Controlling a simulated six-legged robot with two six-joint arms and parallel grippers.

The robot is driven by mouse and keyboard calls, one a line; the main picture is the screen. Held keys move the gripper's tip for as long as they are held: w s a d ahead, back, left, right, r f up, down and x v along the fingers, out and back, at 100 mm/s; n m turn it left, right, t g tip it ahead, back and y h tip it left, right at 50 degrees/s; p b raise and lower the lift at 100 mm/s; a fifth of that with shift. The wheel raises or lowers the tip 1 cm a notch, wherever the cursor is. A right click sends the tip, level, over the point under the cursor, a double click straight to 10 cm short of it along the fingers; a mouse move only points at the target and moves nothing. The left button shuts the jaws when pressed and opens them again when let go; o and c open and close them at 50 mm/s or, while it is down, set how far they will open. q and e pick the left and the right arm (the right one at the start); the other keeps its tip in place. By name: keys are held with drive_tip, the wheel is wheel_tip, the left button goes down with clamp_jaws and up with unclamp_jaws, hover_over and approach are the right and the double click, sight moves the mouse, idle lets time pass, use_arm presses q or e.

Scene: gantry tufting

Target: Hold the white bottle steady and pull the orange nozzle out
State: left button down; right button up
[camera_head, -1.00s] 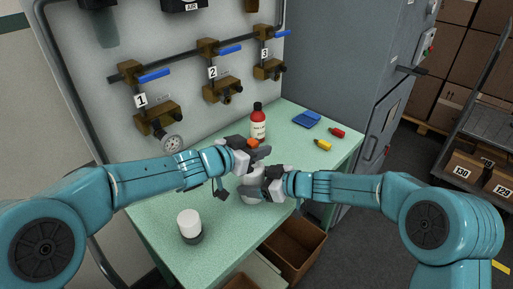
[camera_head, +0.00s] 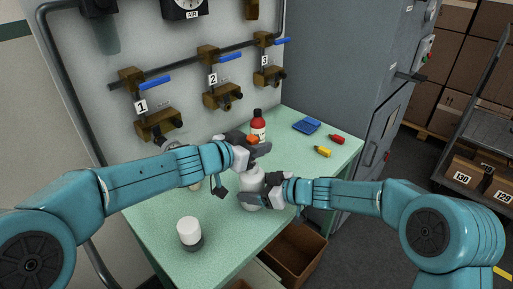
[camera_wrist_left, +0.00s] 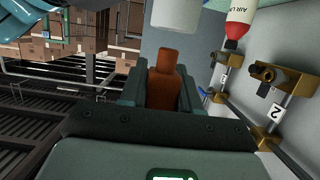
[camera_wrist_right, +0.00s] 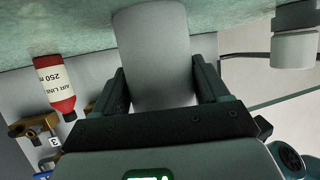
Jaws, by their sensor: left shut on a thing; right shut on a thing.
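The white bottle (camera_head: 251,202) stands upright over the green table. My right gripper (camera_head: 266,188) is shut around its body from the right; the bottle also fills the space between the fingers in the right wrist view (camera_wrist_right: 155,50). My left gripper (camera_head: 256,147) is shut on the orange nozzle (camera_head: 253,138) above the bottle. In the left wrist view the orange nozzle (camera_wrist_left: 163,82) sits between the fingers, and a gap shows between it and the white bottle (camera_wrist_left: 177,14). The lower part of the nozzle is hidden by the fingers in the head view.
A red bottle (camera_head: 258,124) stands behind my left gripper. A white-topped jar (camera_head: 189,231) is at the table's front left. A blue tray (camera_head: 306,126), a yellow item (camera_head: 322,152) and a red item (camera_head: 336,139) lie at the back right. Valves (camera_head: 222,95) line the wall panel.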

idle(0.4)
drive_tip(key=o, duration=1.3)
drive_tip(key=shift+c, duration=0.2)
